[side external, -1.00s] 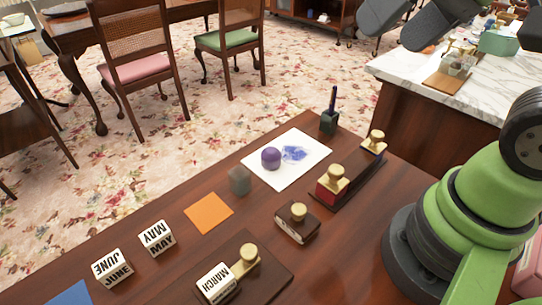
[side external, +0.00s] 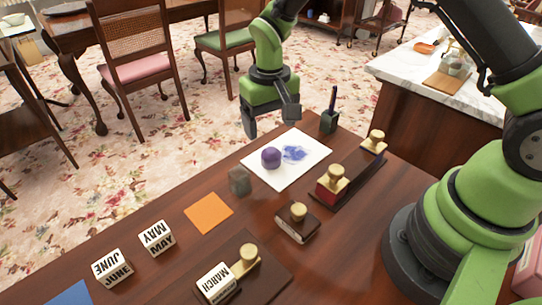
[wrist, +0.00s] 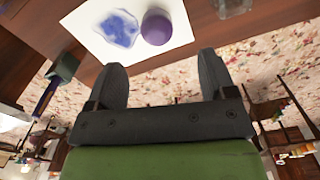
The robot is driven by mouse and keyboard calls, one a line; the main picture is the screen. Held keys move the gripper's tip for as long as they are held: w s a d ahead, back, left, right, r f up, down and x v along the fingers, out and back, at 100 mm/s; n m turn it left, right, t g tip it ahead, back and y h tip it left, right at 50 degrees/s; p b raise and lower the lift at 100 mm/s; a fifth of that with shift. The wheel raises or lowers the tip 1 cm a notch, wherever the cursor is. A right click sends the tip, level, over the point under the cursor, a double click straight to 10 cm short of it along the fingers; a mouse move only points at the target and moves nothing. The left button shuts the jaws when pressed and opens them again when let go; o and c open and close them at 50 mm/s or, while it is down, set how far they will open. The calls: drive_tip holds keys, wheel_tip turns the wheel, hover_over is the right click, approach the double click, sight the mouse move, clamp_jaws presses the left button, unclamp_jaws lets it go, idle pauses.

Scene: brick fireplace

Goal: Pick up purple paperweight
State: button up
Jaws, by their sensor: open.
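The purple paperweight (side external: 271,158) is a small rounded ball resting on a white sheet (side external: 298,175) with a blue blot, on the wooden desk. In the wrist view the paperweight (wrist: 156,27) shows at the top, on the white sheet (wrist: 88,38), beyond the fingertips. My gripper (side external: 271,122) is above the far edge of the desk, over and behind the sheet in the side view. Its two fingers are spread apart with nothing between them. It also shows in the wrist view (wrist: 163,65), open and apart from the paperweight.
A grey translucent cube (side external: 239,181) stands left of the sheet. A dark green pen holder (side external: 329,122) stands at its far corner. Stamps with brass knobs (side external: 332,184) stand to the right. An orange square (side external: 208,213) and month blocks (side external: 156,238) lie nearer.

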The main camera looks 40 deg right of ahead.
sight(272, 151)
drive_tip(key=f, duration=0.9)
drive_tip(key=shift+d+f, duration=0.2)
drive_tip(key=shift+d, duration=0.05)
drive_tip(key=shift+c, duration=0.4)
drive_tip(key=c, duration=1)
